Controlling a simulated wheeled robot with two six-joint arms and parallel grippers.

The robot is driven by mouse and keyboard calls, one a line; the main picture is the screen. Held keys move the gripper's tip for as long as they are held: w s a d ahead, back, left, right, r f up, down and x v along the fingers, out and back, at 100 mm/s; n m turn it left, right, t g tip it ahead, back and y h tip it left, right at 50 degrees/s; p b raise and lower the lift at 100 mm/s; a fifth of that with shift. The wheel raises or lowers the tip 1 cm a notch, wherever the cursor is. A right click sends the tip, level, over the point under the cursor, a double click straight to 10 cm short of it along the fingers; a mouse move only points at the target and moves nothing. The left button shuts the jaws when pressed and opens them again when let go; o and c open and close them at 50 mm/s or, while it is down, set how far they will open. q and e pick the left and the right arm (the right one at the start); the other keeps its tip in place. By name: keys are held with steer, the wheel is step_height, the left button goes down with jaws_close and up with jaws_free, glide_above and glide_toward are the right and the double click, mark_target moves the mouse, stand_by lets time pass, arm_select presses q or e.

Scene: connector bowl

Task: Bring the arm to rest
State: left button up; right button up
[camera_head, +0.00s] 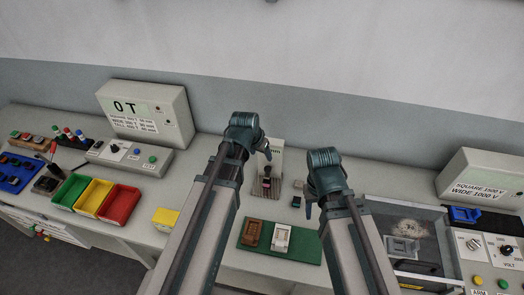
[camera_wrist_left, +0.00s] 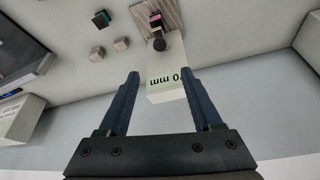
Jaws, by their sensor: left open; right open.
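My left gripper (camera_head: 266,150) is raised over the middle of the bench, in front of the white measuring stand (camera_head: 276,160). In the left wrist view its two blue fingers (camera_wrist_left: 160,76) are spread wide with nothing held between them. The stand (camera_wrist_left: 166,90), with "mm" lettering, appears beyond and between the fingers; I cannot tell that they touch it. My right gripper (camera_head: 308,208) hangs from the right arm above the bench, beside the green board; it is small here and nothing shows in it.
A green board (camera_head: 309,247) carries a brown and a white housing. Small blocks (camera_head: 297,192) lie between the arms. Green, yellow and red bins (camera_head: 95,197) and a display box (camera_head: 146,112) stand left. A clear-lidded case (camera_head: 440,232) and a voltage panel (camera_head: 488,258) stand right.

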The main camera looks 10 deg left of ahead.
arm_select(q)
steer(key=shift+f, duration=0.1)
stand_by(0.4)
steer(key=s+d+f+g+y+b, duration=0.1)
steer(key=s+d+f+b, duration=0.2)
steer(key=s+f, duration=0.1)
steer(key=s+d+f+g+b, duration=0.2)
steer(key=s+d+f+b, duration=0.1)
steer(key=s, duration=0.4)
steer(key=s+d+f+g+y+b, duration=0.1)
steer(key=s+d+f+b, duration=0.2)
steer(key=s+f+b, duration=0.2)
steer(key=shift+s+f+m+g+y, duration=0.3)
steer(key=shift+s+m+g, duration=0.1)
steer(key=shift+s, duration=0.2)
